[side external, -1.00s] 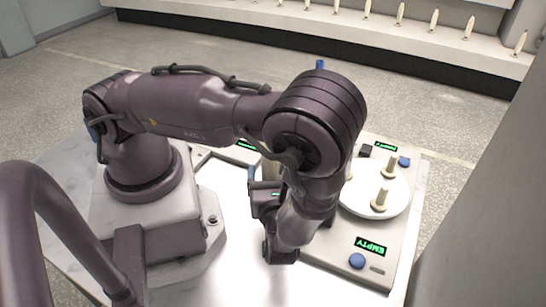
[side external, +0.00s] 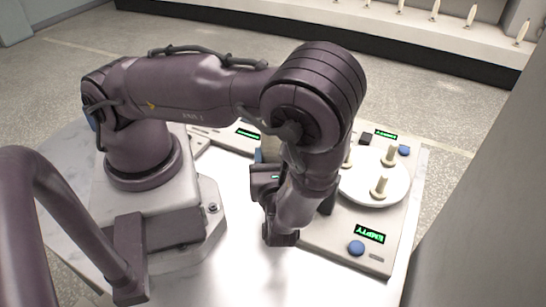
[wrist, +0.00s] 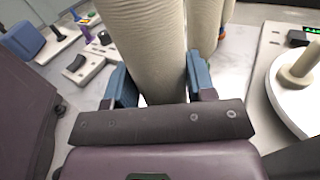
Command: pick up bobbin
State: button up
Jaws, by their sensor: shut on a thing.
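A tall beige, thread-wound bobbin (wrist: 150,45) stands large in the wrist view between the blue fingers of my gripper (wrist: 158,85). The fingers are shut on it from both sides. Its upper end runs out of the picture. A second beige bobbin (wrist: 204,25) stands just behind and to the right of the held one in the wrist view.
A blue block (wrist: 22,40) is at the left in the wrist view.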

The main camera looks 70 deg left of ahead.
notch_tip(320, 180, up, 16)
jog(key=shift+f, duration=0.1)
jog(key=shift+r, duration=0.4)
jog(key=shift+a, duration=0.25)
jog(key=shift+w+d+f+n+g, duration=0.4)
jog(key=shift+w+f+n+g, duration=0.8)
jog(key=shift+w, duration=1.55)
jog(key=shift+w+d+f+n+g, duration=0.45)
jog(key=shift+w+f+n+g, duration=0.6)
jog(key=shift+w+g, duration=1.35)
jog(key=shift+w+d+f+n+g, duration=0.4)
jog(key=shift+w+f+n+g, duration=0.65)
jog(key=shift+w, duration=2.1)
jog(key=shift+f+m, duration=0.3)
jog(key=shift+f, duration=0.2)
jog(key=shift+f, duration=2.25)
jog(key=shift+f, duration=0.15)
